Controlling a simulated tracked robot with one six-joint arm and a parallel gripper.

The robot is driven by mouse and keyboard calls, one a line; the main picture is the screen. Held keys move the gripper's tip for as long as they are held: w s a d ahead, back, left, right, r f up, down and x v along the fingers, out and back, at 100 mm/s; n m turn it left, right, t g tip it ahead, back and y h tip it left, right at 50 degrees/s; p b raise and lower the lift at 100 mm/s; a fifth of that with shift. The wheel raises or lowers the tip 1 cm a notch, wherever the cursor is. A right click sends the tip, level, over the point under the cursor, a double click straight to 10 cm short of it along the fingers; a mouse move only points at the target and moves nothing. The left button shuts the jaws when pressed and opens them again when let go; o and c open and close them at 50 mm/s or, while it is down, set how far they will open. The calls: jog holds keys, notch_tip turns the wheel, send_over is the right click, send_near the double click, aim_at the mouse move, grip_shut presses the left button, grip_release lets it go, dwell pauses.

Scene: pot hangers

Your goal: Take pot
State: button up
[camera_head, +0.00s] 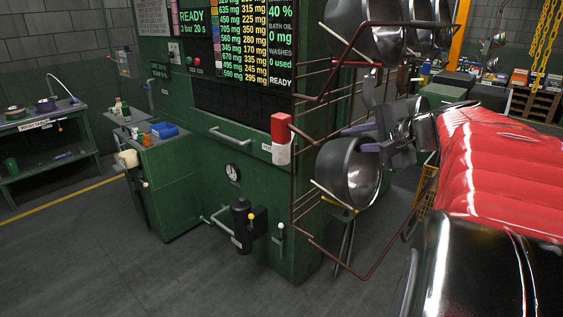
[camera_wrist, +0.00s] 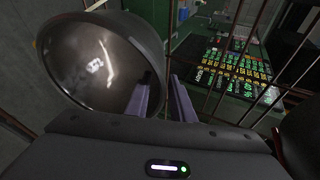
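A dark metal pot (camera_head: 340,178) hangs sideways on the lower part of a brown wire rack in the head view, its open mouth facing right. In the wrist view the pot (camera_wrist: 95,65) fills the upper left, with its shiny inside visible. My gripper (camera_head: 352,138) is at the pot's upper rim, its two purple fingers apart. In the wrist view my gripper (camera_wrist: 167,82) has one finger over the pot's mouth and the other just outside its right rim. Whether either finger touches the pot cannot be told.
Other pots (camera_head: 368,35) hang higher on the rack (camera_head: 309,180). A green machine (camera_head: 225,155) with a lit display stands behind it. My red-covered arm fills the right.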

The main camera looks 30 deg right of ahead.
grip_shut()
jog(key=shift+f, duration=0.1)
dwell(1.0)
